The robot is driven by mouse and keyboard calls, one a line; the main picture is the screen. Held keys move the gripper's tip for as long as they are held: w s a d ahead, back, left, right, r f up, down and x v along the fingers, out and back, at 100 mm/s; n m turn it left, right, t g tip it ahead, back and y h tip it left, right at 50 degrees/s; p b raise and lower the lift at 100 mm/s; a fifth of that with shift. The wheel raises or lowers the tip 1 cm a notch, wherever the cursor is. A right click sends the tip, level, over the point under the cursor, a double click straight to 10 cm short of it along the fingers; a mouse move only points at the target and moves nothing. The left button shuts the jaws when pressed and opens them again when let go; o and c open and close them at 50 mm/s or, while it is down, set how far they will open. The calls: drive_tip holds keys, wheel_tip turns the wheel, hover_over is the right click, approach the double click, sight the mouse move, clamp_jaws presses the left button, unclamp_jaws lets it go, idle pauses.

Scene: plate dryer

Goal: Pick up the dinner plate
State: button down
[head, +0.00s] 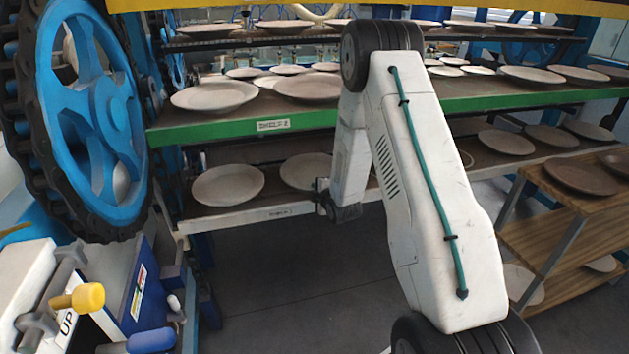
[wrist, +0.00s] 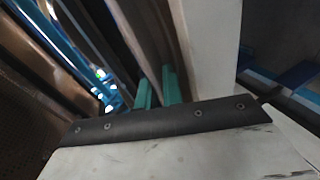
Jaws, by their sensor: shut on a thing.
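The dinner plate (head: 305,170) is a round, pale grey-brown plate on the lower shelf (head: 270,213), just left of my arm in the head view. My gripper (head: 323,188) is at the plate's right front edge, by the shelf's front rim. In the wrist view, the two teal fingers (wrist: 158,88) are close together with a dark brown strip between them, and are shut on the plate's rim. The fingertips are too small in the head view to show the grip clearly. The plate appears to lie flat at shelf level.
Another plate (head: 228,185) lies to the left on the same shelf. The green-edged shelf (head: 240,126) with several plates is close above. A wooden cart (head: 545,225) with plates stands at right. A large blue wheel (head: 90,105) is at left. The floor (head: 310,290) in front is clear.

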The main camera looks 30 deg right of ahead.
drive_tip(key=shift+r, duration=0.1)
drive_tip(key=shift+r, duration=0.75)
wheel_tip(320, 180, up, 2)
drive_tip(key=s+r, duration=0.1)
drive_tip(key=s, duration=1.5)
drive_tip(key=shift+d+r, duration=0.15)
